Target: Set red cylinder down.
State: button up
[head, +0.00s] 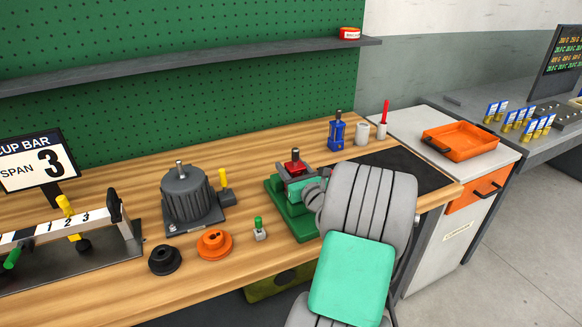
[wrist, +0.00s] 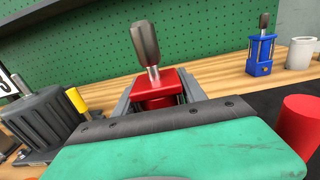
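The red cylinder (head: 295,167) has a square red top, a rounded body beneath and an upright grey knob. In the wrist view the red cylinder (wrist: 155,88) is upright between the two grey fingers of my gripper (wrist: 158,95), which press close on both its sides. In the head view my gripper (head: 298,178) is at the green fixture (head: 283,212), with the red cylinder over it. The lower end of the red cylinder is hidden, so I cannot tell whether it touches anything below.
A plain red round piece (wrist: 300,128) shows at the wrist view's right edge. A blue unit (head: 336,133) and a white cup (head: 362,134) stand behind. A grey motor (head: 188,195) is left. The black mat (head: 418,172) is partly clear. An orange tray (head: 460,139) is right.

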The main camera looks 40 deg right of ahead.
jog(key=shift+o, duration=1)
jog(key=shift+r, duration=0.25)
jog(key=v, duration=1.1)
jog(key=shift+s+a+b, duration=0.1)
jog(key=shift+s+b, duration=0.25)
jog(key=shift+b, duration=0.05)
jog(key=shift+s+a, duration=0.1)
jog(key=shift+f, duration=0.1)
